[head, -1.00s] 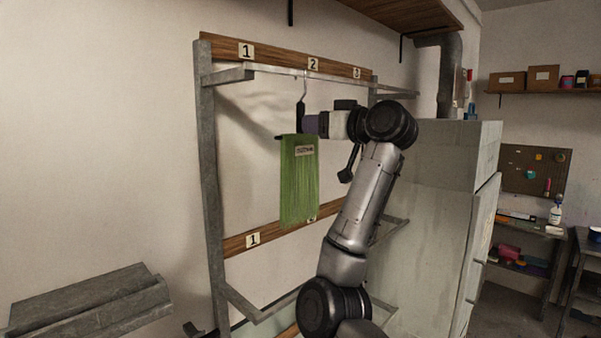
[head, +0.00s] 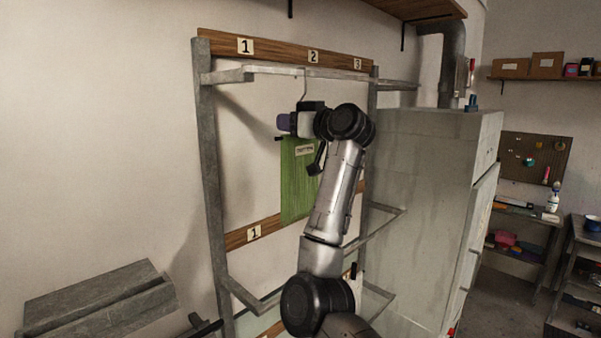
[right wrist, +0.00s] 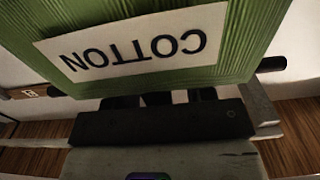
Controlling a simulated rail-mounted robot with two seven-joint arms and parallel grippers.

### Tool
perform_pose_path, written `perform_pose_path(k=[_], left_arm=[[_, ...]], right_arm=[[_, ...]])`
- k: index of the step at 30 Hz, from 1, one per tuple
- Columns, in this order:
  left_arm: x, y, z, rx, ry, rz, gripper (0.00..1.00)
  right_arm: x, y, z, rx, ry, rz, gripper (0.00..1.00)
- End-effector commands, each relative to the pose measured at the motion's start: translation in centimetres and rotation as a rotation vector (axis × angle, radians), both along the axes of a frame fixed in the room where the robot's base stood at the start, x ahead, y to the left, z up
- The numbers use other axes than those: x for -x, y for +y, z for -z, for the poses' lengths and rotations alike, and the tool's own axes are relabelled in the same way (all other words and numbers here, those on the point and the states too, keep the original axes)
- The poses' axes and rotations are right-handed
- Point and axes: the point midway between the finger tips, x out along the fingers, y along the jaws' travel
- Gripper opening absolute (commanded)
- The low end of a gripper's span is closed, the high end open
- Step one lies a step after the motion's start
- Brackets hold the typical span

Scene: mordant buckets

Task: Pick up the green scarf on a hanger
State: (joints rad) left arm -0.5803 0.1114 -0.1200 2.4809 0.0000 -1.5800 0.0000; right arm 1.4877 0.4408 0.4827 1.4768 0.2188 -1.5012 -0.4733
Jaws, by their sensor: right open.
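The green scarf (head: 297,185) hangs on a dark hanger from the upper rail, below the number 2 plate. Its thin hook (head: 304,86) shows above my gripper. A white label on the scarf reads COTTON, upside down in the right wrist view (right wrist: 135,40). My right gripper (head: 284,123) is open, at the height of the hanger's top, just above the scarf. It hides most of the hanger's neck. Dark hanger bar ends (right wrist: 271,64) show beside the scarf in the right wrist view. I cannot tell whether the fingers straddle the neck. My left gripper is not in view.
The rack's grey post (head: 207,190) stands left of the scarf, with a lower numbered board (head: 250,235) behind. A tall grey cabinet (head: 425,210) stands close on the right. A grey ledge (head: 95,300) is at lower left. A wooden shelf (head: 415,8) hangs above.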

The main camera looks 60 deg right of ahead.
Motion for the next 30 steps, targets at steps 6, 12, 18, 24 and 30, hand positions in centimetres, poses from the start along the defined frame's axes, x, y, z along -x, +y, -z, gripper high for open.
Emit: perform_pose_path(k=[6, 12, 18, 24, 30], left_arm=[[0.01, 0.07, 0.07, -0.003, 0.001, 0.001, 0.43], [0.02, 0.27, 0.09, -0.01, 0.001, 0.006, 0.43], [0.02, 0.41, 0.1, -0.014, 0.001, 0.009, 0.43], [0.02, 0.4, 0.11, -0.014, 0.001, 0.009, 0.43], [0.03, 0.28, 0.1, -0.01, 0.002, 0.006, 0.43]], right_arm=[[0.01, 0.01, 0.05, 0.0, 0.0, 0.0, 0.43], [0.03, 0.02, 0.04, 0.0, 0.0, 0.0, 0.24], [0.03, 0.02, 0.03, 0.0, 0.0, 0.0, 0.05], [0.04, 0.02, 0.03, 0.0, 0.0, 0.0, 0.0], [0.05, 0.02, 0.0, 0.0, -0.001, 0.0, 0.0]])
